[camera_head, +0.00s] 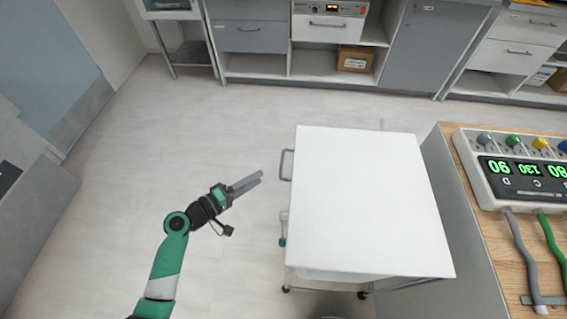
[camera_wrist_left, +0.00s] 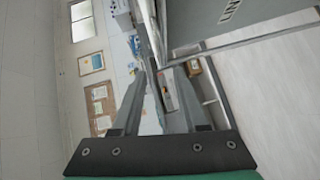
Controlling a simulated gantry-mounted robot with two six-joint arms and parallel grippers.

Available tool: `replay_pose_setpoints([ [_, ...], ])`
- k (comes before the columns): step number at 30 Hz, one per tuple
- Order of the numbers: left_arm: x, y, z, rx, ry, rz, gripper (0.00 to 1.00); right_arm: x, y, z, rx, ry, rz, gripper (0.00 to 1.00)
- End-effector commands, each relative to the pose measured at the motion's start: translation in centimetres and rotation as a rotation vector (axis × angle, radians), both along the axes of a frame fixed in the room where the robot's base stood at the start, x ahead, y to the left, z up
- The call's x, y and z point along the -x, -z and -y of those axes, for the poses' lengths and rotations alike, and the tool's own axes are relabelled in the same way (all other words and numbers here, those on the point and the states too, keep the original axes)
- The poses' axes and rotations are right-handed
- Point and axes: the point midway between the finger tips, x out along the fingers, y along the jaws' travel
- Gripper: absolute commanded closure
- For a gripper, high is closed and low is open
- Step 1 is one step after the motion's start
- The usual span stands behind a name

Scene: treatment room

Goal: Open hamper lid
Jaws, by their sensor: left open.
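The hamper is a wheeled cart with a flat white lid (camera_head: 365,200), which lies closed in the head view. A grey loop handle (camera_head: 287,164) sticks out from the lid's left edge. My left gripper (camera_head: 259,178) is open and empty, to the left of the handle and apart from it, with its fingers pointing toward the hamper. In the left wrist view the two fingers (camera_wrist_left: 149,66) show, and the hamper's grey side (camera_wrist_left: 205,22) with partly cut-off lettering fills the upper right. My right gripper is not in view.
Cabinets (camera_head: 254,37) line the back wall, with a cardboard box (camera_head: 355,59) on a shelf. The floor (camera_head: 190,120) left of the hamper is clear.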

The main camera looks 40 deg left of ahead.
Motion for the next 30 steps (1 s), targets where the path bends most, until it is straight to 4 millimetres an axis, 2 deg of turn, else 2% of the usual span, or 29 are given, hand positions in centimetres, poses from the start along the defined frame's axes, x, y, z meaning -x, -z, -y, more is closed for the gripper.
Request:
replay_pose_setpoints([
  [12,-8.4,1.5,1.0,-0.001,0.004,0.002,0.57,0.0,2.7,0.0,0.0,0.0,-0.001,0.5],
  [15,-9.8,1.6,1.1,-0.001,0.004,0.002,0.57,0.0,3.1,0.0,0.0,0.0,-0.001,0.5],
  [19,-10.7,1.6,1.1,-0.001,0.001,0.001,0.57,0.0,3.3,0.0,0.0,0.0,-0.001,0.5],
  [26,-10.8,1.6,1.2,-0.001,0.001,0.0,0.57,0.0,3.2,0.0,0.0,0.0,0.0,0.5],
  [30,-10.8,1.6,1.2,-0.001,0.001,0.0,0.79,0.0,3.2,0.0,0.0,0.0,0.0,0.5],
])
